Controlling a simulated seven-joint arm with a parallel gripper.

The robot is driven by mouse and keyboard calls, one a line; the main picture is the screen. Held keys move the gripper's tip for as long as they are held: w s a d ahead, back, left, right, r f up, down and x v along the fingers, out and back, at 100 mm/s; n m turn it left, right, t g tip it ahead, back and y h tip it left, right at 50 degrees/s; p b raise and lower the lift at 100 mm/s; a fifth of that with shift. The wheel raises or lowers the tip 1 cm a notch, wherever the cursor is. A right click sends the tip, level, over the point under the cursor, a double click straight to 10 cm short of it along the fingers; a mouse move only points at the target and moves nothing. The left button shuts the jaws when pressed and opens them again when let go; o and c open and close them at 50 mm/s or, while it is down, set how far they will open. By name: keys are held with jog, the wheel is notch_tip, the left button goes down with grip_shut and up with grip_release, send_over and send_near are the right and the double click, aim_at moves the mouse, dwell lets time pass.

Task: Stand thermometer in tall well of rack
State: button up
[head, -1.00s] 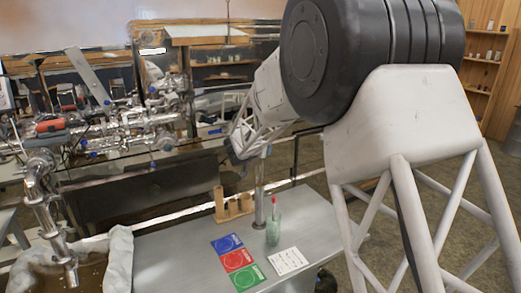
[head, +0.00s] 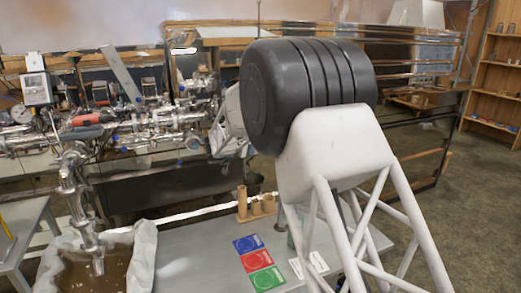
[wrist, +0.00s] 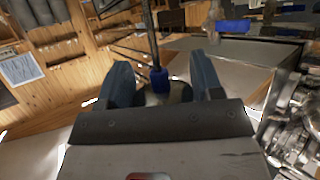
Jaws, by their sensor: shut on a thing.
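The thermometer (wrist: 158,78) shows in the wrist view as a thin dark stem with a blue collar between the two fingers. My gripper (wrist: 160,66) is shut on it, and the stem runs up out of the top of the picture. The wooden rack (head: 256,214) stands at the back of the grey table in the head view. Its tall well (head: 242,199) is at the left end, with shorter wells to its right. In the head view my fingers and the thermometer cannot be made out behind my arm. The rack does not show clearly in the wrist view.
Blue (head: 248,243), red (head: 258,260) and green (head: 267,278) cards lie on the table (head: 190,262), with a white card (head: 309,265) to their right. Metal pipework (head: 150,125) stands at the left.

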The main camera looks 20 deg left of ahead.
aim_at(244, 188)
jog(key=shift+s+a+f, duration=0.15)
jog(key=shift+s+a, duration=0.05)
jog(key=shift+a, duration=0.7)
jog(key=shift+f, duration=9.9)
jog(key=o, duration=0.9)
jog(key=shift+c, duration=0.2)
jog(key=shift+o, duration=0.3)
